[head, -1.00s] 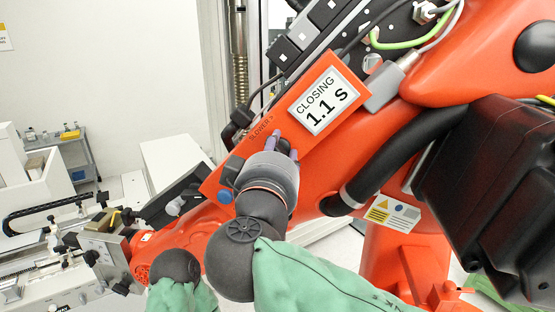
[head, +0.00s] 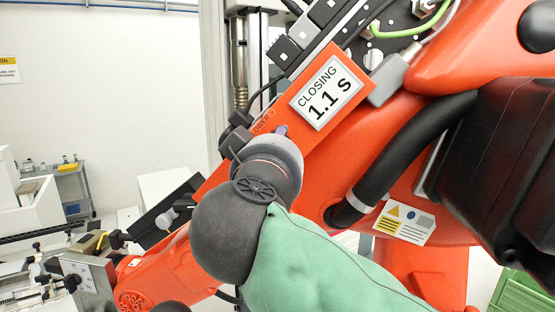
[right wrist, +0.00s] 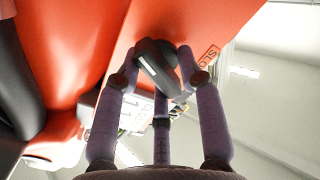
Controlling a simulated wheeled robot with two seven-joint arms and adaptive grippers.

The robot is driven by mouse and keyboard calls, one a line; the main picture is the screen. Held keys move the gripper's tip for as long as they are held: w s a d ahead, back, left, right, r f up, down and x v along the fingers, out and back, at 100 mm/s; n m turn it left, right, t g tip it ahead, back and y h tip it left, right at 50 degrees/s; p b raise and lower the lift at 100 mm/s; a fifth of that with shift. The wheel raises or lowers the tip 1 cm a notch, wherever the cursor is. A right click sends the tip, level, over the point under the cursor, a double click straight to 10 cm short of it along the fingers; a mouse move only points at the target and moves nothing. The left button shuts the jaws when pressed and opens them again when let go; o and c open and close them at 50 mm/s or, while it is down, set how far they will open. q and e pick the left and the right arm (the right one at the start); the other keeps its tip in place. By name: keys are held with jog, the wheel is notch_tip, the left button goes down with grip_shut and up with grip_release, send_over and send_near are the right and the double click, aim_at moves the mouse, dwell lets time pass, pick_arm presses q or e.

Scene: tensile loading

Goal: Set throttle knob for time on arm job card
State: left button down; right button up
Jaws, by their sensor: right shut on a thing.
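The black throttle knob (right wrist: 156,62) shows in the right wrist view, standing out from the orange face. My right gripper (right wrist: 160,76) has its purple fingers shut around the knob, one on each side and one below. In the head view my right gripper (head: 281,132) is just below the card, mostly hidden behind my wrist, and the knob is hidden there. The knob's pointer cannot be read. My left gripper is out of view.
A thick black hose (head: 415,150) and a dark box (head: 500,170) lie to the right. A bench with instruments (head: 60,275) stands at lower left. A cart (head: 70,185) stands behind.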

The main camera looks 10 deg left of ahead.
jog(key=shift+d+r, duration=0.25)
jog(key=shift+r, duration=0.1)
jog(key=o, duration=0.9)
jog(key=shift+w+f, duration=0.1)
jog(key=shift+f, duration=0.15)
jog(key=s+d, duration=0.1)
jog(key=s, duration=1.1)
